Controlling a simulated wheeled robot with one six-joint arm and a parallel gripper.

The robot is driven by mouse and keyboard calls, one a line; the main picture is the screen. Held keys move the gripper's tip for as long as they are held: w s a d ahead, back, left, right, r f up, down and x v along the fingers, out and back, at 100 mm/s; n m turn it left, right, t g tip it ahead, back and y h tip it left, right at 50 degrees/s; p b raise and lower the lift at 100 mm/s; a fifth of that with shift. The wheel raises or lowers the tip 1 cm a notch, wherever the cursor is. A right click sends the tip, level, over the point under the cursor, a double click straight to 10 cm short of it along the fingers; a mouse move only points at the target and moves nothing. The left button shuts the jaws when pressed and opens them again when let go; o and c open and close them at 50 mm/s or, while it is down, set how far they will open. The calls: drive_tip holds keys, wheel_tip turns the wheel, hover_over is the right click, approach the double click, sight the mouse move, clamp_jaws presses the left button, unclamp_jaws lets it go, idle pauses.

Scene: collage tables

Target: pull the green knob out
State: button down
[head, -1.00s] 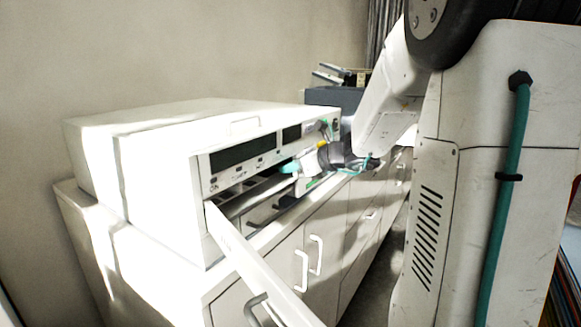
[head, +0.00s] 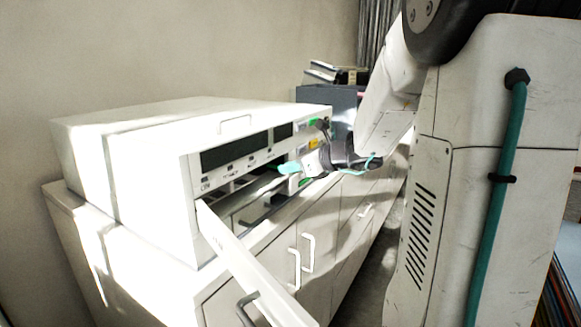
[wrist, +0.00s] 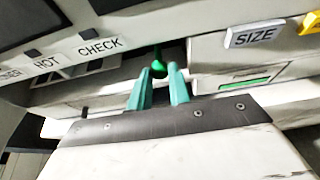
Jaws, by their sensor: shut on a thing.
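The green knob (wrist: 159,67) shows in the wrist view under the front panel edge, between the CHECK and SIZE labels. My gripper (wrist: 160,80) has its two teal fingers around the knob and is shut on it. The knob's upper part shows past the fingertips, and its lower part is hidden between them. In the head view my gripper (head: 287,169) is at the front of the white machine (head: 150,170), below its dark display windows. The knob cannot be made out there.
A long white panel (head: 245,265) sticks out at an angle from the machine's front, left of my gripper. White cabinets with handles (head: 307,252) stand below. A dark grey box (head: 340,98) is behind on the right. A yellow button (wrist: 311,22) is near the SIZE label.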

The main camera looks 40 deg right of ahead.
drive_tip(key=c, duration=1.2)
unclamp_jaws()
drive_tip(key=shift+c, duration=0.2)
drive_tip(key=v, duration=0.7)
drive_tip(key=shift+s+d+r, duration=0.15)
drive_tip(key=shift+s+r, duration=0.05)
drive_tip(key=shift+s, duration=0.15)
